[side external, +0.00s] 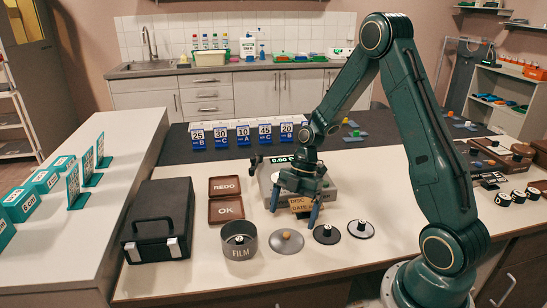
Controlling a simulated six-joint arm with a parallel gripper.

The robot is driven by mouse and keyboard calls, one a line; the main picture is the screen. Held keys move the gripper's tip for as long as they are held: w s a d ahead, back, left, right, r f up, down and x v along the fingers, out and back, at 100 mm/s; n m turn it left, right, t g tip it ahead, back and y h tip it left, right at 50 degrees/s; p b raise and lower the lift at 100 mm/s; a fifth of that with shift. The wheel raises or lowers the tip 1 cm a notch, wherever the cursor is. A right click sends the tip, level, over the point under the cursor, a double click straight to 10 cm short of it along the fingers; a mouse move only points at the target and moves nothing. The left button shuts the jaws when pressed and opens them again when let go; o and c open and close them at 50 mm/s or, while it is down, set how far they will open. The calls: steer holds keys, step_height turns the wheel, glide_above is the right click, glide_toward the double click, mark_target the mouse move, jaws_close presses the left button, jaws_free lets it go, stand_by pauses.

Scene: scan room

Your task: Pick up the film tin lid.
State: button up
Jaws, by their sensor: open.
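The film tin (240,251) is a round dark grey tin marked FILM and stands open on the white table. A grey round lid (286,244) with a tan knob lies flat just to its right and looks like the film tin lid. My gripper (294,212) is open and empty, pointing down above and behind this lid in the picture, apart from it. Two darker discs with knobs, one black (324,238) and one grey-rimmed (360,232), lie to the right of the lid.
REDO (225,186) and OK (226,211) trays and a black case (158,220) are on the left. The table front (290,272) is clear.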

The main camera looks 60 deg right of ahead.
mark_target(289, 230)
steer(key=shift+a+f, duration=0.15)
steer(key=shift+f, duration=0.2)
steer(key=shift+x, duration=2.6)
steer(key=shift+s, duration=0.1)
steer(key=c, duration=1.2)
steer(key=shift+o, duration=0.2)
